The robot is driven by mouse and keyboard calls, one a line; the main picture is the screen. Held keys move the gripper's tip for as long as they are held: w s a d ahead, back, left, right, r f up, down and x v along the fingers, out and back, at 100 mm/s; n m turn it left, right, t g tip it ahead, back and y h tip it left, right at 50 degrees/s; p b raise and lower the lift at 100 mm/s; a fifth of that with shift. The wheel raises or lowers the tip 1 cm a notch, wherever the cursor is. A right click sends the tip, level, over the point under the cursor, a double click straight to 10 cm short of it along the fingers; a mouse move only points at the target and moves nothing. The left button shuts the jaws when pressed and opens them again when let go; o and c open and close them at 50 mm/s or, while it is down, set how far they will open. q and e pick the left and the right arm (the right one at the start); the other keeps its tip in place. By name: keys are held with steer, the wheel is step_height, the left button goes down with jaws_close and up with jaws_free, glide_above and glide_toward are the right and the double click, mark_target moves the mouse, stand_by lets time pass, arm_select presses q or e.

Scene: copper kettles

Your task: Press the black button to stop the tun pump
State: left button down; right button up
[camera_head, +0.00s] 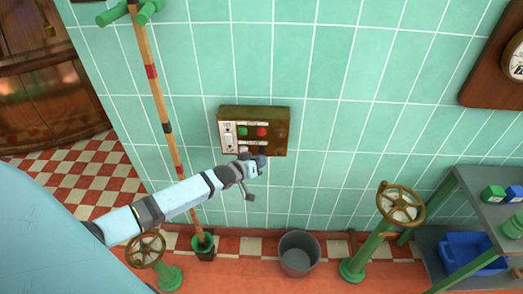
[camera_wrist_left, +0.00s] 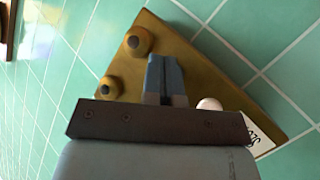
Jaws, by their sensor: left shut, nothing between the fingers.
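A brown control box (camera_head: 283,118) is fixed to the tiled wall. It carries a green button (camera_head: 242,131), a red button (camera_head: 261,132) and, below the green one, a pale button (camera_head: 243,150). No black button shows clearly; the area below the red button is partly covered by my left gripper (camera_head: 262,162). That gripper is shut and empty, at the box's lower edge. Contact cannot be told. My right gripper is not in view.
A grey bucket (camera_head: 298,254) and a green valve with a brown handwheel (camera_head: 401,204) stand below. A grey shelf (camera_head: 470,190) is at right. The wall around the box is clear.

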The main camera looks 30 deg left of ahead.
arm_select(q)
steer(key=shift+s, duration=0.1)
steer(key=s+d+p, duration=0.1)
steer(key=s+p, duration=0.1)
steer(key=s+d+p, duration=0.1)
steer(key=s, duration=0.1)
steer(key=shift+s+d, duration=0.1)
steer(key=shift+d, duration=0.25)
stand_by(0.9)
steer(key=s+d+r+m+g+p, duration=0.1)
steer(key=s+d+m, duration=0.1)
steer(key=s+d, duration=0.3)
steer(key=s+d+r+m+g+p, duration=0.1)
steer(key=s+d, duration=0.4)
steer(key=s, duration=0.6)
steer(key=s+d+r+m+g+p, duration=0.1)
steer(key=s+d+r+m+p, duration=0.1)
steer(key=s+d, duration=0.4)
steer(key=s+m+p, duration=0.1)
steer(key=s, duration=0.2)
steer(key=shift+r, duration=0.35)
